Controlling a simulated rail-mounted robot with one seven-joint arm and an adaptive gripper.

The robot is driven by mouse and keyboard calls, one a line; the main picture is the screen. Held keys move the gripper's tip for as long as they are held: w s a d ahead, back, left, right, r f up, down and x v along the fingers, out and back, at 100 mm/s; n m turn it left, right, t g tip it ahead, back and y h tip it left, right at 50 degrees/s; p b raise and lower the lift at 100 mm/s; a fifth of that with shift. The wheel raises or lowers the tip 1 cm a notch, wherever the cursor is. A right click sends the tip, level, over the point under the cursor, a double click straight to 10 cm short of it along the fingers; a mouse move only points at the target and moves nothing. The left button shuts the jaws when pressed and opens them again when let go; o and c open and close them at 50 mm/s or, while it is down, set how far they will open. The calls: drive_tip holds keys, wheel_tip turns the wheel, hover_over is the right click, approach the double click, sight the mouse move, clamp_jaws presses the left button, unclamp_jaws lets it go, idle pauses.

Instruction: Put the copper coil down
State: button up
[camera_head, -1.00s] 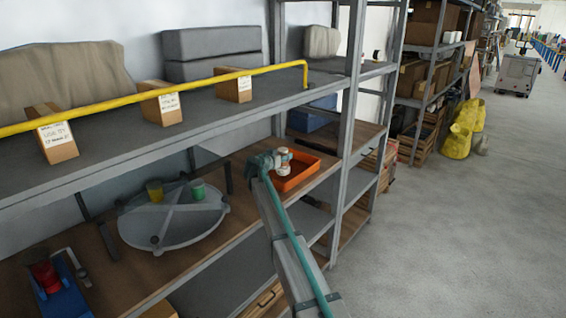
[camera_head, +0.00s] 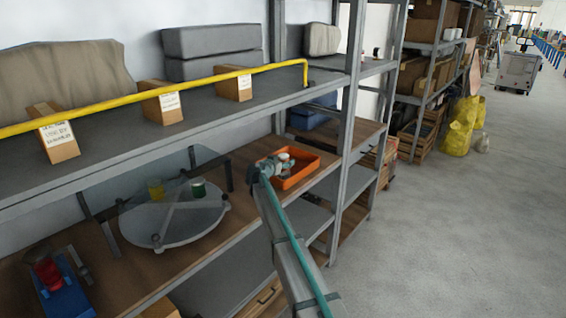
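A small pale cylinder (camera_head: 284,157), the likely copper coil, shows at the orange tray (camera_head: 304,178) on the wooden middle shelf. It is too small to make out windings, or whether it rests on the tray floor. My gripper (camera_head: 273,166) is at the tray's left end, right beside the cylinder and seemingly touching or nearly touching it. The fingertips are small and partly hidden, so whether they are open or shut on it is unclear.
A blue-and-red device (camera_head: 60,290) sits at lower left. The upper shelf's edge (camera_head: 200,130) overhangs; a steel post (camera_head: 350,110) stands at right.

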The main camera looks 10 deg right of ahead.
drive_tip(key=shift+r, duration=0.1)
drive_tip(key=b+v, duration=0.2)
drive_tip(key=v, duration=1)
drive_tip(key=shift+b, duration=0.35)
